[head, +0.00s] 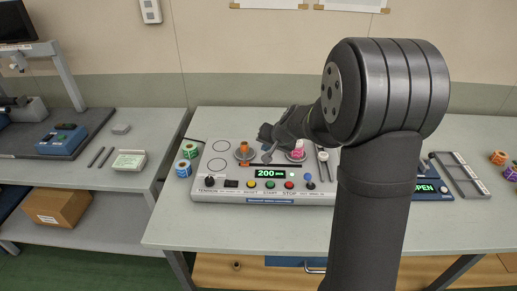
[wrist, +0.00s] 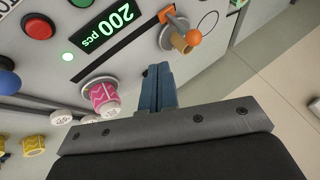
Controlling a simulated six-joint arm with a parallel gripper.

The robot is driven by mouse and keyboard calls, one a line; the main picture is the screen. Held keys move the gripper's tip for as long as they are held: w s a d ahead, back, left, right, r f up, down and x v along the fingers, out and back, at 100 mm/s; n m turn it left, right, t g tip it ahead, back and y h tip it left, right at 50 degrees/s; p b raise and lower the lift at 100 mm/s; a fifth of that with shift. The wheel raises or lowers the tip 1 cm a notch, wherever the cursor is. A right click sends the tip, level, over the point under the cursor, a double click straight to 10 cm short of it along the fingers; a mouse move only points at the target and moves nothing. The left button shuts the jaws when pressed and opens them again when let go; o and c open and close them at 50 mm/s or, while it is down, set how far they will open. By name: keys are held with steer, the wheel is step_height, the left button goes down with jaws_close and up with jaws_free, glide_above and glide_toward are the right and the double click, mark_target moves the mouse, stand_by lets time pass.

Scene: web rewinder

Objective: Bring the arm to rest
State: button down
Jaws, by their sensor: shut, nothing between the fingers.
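My gripper (head: 266,132) is above the back of the grey web rewinder (head: 220,190) in the head view, with my arm reaching in from the right. In the wrist view my gripper (wrist: 158,72) shows its two blue-grey fingers shut together and empty. They are between a pink roll (wrist: 103,97) on one spindle and a brown core (wrist: 181,42) on the other, apart from both in the picture. The green display (head: 269,173) reads 200.
Green (head: 190,150) and blue (head: 183,168) rolls stand left of the rewinder. Right of my arm are a blue unit (head: 430,189) with an OPEN display, a grey frame (head: 460,175) and several coloured rolls (head: 498,158). The bench front (head: 190,230) is clear.

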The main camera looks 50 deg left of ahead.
steer(key=v, duration=0.6)
stand_by(0.3)
steer(key=x, duration=0.7)
steer(key=s+a+x, duration=0.1)
steer(key=x, duration=0.3)
steer(key=shift+s+r, duration=0.1)
steer(key=shift+r, duration=0.3)
steer(key=shift+s+a, duration=0.4)
steer(key=shift+a, duration=0.3)
